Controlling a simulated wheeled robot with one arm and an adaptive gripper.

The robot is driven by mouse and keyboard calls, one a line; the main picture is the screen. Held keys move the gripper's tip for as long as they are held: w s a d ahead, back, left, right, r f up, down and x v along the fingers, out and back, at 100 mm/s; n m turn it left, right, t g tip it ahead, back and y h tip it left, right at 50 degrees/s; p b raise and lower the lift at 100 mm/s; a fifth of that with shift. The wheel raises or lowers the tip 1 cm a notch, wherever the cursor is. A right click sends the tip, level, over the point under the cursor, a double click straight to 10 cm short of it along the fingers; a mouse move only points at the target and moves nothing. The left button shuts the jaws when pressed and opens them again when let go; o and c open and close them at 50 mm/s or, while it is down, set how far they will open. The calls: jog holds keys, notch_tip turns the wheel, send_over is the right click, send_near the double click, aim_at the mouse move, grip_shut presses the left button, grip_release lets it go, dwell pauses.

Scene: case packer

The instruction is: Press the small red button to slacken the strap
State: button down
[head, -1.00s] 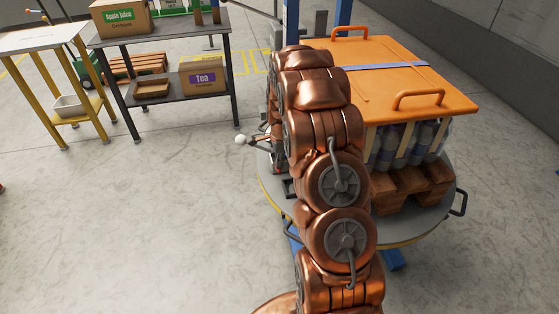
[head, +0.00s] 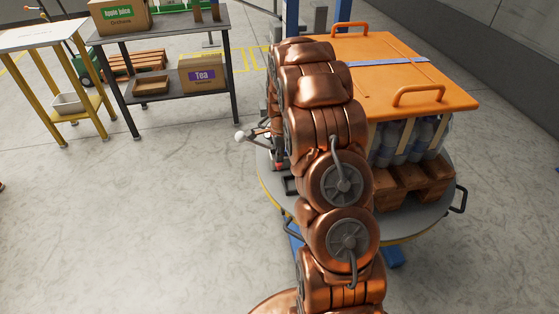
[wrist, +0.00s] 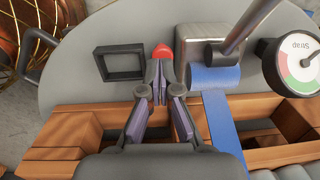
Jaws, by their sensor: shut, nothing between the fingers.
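The small red button (wrist: 162,52) shows in the wrist view, beside the metal strap housing (wrist: 201,48) on the grey round platform. My gripper (wrist: 162,78) is shut and empty. Its fingertips point at the button and overlap its near edge in the picture; I cannot tell whether they touch it. The blue strap (wrist: 222,125) runs from the housing toward the wooden pallet (wrist: 118,115). A round gauge marked Strap (wrist: 300,58) stands to the right.
A black square frame (wrist: 119,62) lies left of the button. A metal lever (wrist: 248,28) rises over the housing; its white knob (head: 240,136) shows in the head view. Wrapped bottles (head: 420,138) stand under the lid. Open floor lies left of the platform.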

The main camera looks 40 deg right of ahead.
aim_at(280, 165)
notch_tip(280, 165, up, 11)
jog(key=shift+s+b, duration=0.2)
jog(key=shift+b, duration=0.25)
jog(key=shift+r, duration=0.1)
jog(key=s+a+r+n+g+p, duration=0.1)
jog(key=s+a+r+n+p, duration=0.5)
jog(key=s+a+r+n, duration=0.75)
jog(key=s+a+r+n+p, duration=0.2)
jog(key=s+a+n, duration=0.1)
jog(key=s, duration=0.5)
jog(key=s+a+r+n+g+p, duration=0.1)
jog(key=s+a+r+n, duration=0.1)
jog(key=s, duration=0.5)
jog(key=s+a+r+n+p, duration=0.2)
jog(key=s+a+n, duration=0.2)
jog(key=s+a, duration=0.2)
jog(key=s, duration=0.2)
jog(key=shift+s+r+p, duration=0.15)
jog(key=shift+s+p, duration=0.2)
